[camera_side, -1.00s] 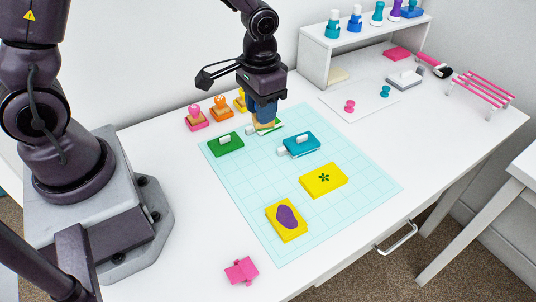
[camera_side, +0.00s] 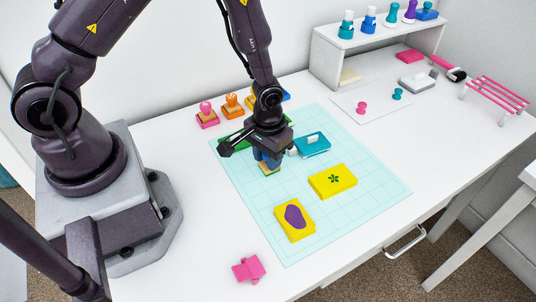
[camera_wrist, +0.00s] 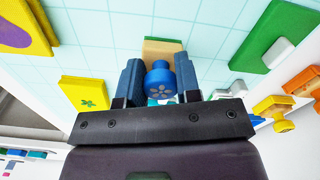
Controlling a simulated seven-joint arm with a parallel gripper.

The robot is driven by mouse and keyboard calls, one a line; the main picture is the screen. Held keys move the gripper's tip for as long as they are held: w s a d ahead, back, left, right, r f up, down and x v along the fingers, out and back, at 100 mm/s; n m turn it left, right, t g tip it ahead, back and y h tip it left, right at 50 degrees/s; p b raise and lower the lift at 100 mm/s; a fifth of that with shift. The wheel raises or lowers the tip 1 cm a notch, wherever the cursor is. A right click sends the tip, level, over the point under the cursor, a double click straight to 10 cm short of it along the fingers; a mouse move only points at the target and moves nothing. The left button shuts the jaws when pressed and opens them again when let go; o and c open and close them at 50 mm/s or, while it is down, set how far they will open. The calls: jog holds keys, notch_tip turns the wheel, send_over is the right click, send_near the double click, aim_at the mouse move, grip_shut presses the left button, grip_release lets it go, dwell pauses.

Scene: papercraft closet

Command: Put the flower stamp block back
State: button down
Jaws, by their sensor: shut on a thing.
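My gripper (camera_side: 267,158) is shut on the flower stamp block (camera_side: 269,170), over the upper part of the pale teal mat (camera_side: 250,210). In the wrist view, the block has a blue round handle with a flower mark (camera_wrist: 160,85) between the two fingers, and a tan base beyond it. Whether the base touches the mat cannot be told. A yellow card (camera_side: 333,181) bears a green flower print.
Pink (camera_side: 207,116), orange (camera_side: 232,105) and yellow (camera_wrist: 273,105) stamps stand behind the mat. A green pad (camera_side: 232,138) lies behind my gripper, a teal pad (camera_side: 312,145) to its right. A second yellow card (camera_side: 294,220) has a purple shape. A shelf (camera_side: 380,40) stands at the back.

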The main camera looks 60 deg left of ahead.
jog(key=shift+f, duration=0.1)
jog(key=c, duration=0.8)
grip_release()
jog(key=s+a+r+m+t, duration=0.1)
jog(key=s+r, duration=0.1)
jog(key=r, duration=1)
jog(key=s+r+t, duration=0.2)
jog(key=r, duration=1)
jog(key=s+a+r+m+t, duration=0.1)
jog(key=s+r+m+t, duration=0.1)
jog(key=s+r, duration=0.7)
jog(key=shift+m+t, duration=0.3)
